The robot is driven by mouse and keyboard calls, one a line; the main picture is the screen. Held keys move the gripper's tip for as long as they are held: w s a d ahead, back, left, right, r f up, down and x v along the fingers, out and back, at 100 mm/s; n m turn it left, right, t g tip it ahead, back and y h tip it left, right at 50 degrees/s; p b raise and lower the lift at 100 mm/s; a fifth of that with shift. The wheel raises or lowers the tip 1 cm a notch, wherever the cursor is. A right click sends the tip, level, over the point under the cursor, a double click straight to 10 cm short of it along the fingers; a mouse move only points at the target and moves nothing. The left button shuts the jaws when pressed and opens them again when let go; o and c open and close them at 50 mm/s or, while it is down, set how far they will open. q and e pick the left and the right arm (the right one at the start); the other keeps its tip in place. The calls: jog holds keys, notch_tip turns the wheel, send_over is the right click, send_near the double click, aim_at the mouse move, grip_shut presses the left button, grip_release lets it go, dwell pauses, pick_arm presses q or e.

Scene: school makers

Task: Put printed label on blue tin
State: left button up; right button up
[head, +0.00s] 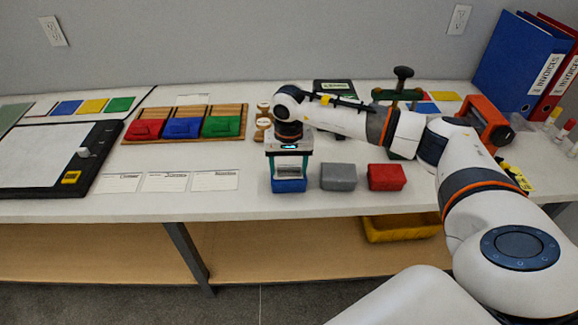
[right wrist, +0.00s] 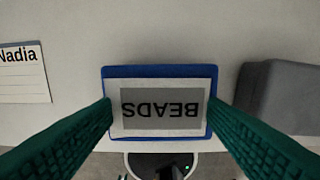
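The blue tin (head: 289,186) stands near the table's front edge. In the right wrist view the tin (right wrist: 160,71) shows from above, with a white panel on top. A grey label (right wrist: 162,109) reading BEADS, upside down in this view, lies within that panel and looks flat. My right gripper (head: 290,176) points down directly over the tin. Its green fingers (right wrist: 159,103) are spread, one at each side of the panel. A narrow white gap shows between each fingertip and the grey label. My left gripper is out of view.
A grey tin (head: 338,177) and a red tin (head: 386,177) stand right of the blue one. Name cards (head: 167,181) lie to the left. Behind are a wooden tray (head: 186,112) with coloured pieces and a green press (head: 403,80). A yellow bin (head: 400,228) sits on the lower shelf.

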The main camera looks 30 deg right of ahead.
aim_at(288, 172)
jog(key=shift+o, duration=1.4)
jog(key=shift+s+a+f, duration=0.1)
jog(key=shift+s+f, duration=0.05)
jog(key=shift+f, duration=0.25)
jog(key=shift+s+a+f, duration=0.1)
jog(key=shift+s+f, duration=0.05)
jog(key=shift+f, duration=0.25)
jog(key=shift+o, duration=0.5)
jog(key=shift+w+a, duration=0.1)
jog(key=shift+d+r+p, duration=0.2)
jog(key=shift+r+p, duration=0.25)
notch_tip(288, 172, up, 13)
jog(key=shift+w+f+b, duration=0.2)
jog(key=shift+w+b, duration=0.05)
jog(key=shift+b, duration=0.1)
jog(key=shift+d, duration=0.1)
